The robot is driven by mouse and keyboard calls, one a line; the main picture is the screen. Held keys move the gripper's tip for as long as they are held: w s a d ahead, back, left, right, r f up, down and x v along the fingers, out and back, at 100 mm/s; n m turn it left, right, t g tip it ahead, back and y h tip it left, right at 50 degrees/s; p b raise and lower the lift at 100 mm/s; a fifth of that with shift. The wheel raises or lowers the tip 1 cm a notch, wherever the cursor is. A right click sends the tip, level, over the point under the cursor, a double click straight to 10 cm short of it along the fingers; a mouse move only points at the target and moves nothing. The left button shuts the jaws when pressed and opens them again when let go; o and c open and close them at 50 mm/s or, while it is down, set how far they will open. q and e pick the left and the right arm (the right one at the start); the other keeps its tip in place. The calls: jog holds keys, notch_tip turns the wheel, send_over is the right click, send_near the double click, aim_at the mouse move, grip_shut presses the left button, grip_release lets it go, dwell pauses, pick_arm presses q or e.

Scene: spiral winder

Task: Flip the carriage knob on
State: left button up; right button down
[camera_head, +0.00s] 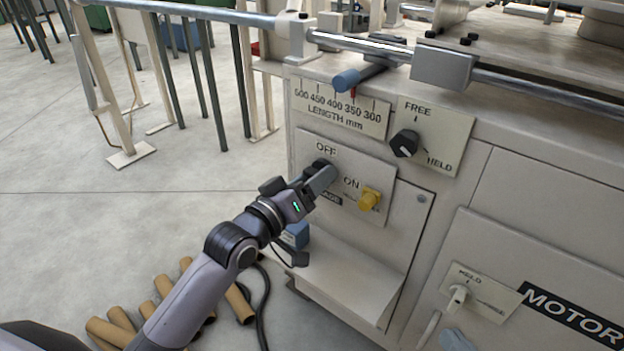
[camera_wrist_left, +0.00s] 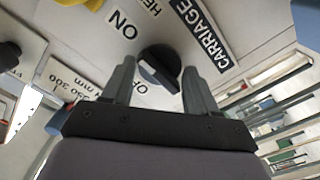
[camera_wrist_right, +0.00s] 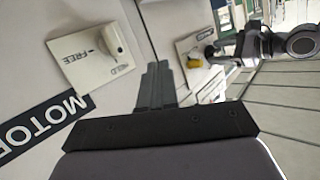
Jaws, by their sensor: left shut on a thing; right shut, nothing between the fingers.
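The carriage knob (camera_wrist_left: 160,66) is a round black dial with a raised bar, beside the OFF, ON and CARRIAGE labels. The left wrist view shows it between the fingertips of my left gripper (camera_wrist_left: 158,88). In the head view my left gripper (camera_head: 321,178) covers most of the knob, which is on the switch plate (camera_head: 378,209) below OFF. The gripper is shut on the knob's bar; I cannot tell which label the bar points to. My right gripper (camera_wrist_right: 157,78) is shut and empty, near the motor panel's white knob (camera_wrist_right: 112,37).
The FREE/HELD knob (camera_head: 404,144) is above right, and a blue-tipped lever (camera_head: 347,79) is above. Cardboard tubes (camera_head: 163,285) and a black cable lie on the floor below my left arm.

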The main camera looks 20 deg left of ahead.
pick_arm(q)
jog(key=shift+r+m+p, duration=0.1)
jog(key=shift+m+p, duration=0.3)
jog(key=shift+p, duration=0.05)
jog(key=shift+o, duration=0.2)
jog(key=shift+r+p, duration=0.1)
jog(key=shift+p, duration=0.35)
jog(key=shift+o, duration=0.2)
jog(key=shift+m+p, duration=0.85)
jog(key=shift+m, duration=0.05)
jog(key=shift+m+p, duration=0.4)
jog(key=shift+p, duration=0.05)
jog(key=shift+o, duration=0.3)
jog(key=shift+m+p, duration=1)
jog(key=shift+m, duration=0.1)
jog(key=shift+m+p, duration=0.65)
jog(key=shift+m, duration=0.25)
jog(key=shift+c, duration=0.2)
pick_arm(e)
jog(key=shift+s+d+r+g+h, duration=0.25)
jog(key=shift+d+r+g+h, duration=0.35)
jog(key=shift+g+h, duration=0.2)
pick_arm(q)
jog(key=shift+f, duration=0.2)
pick_arm(e)
jog(key=shift+d, duration=0.15)
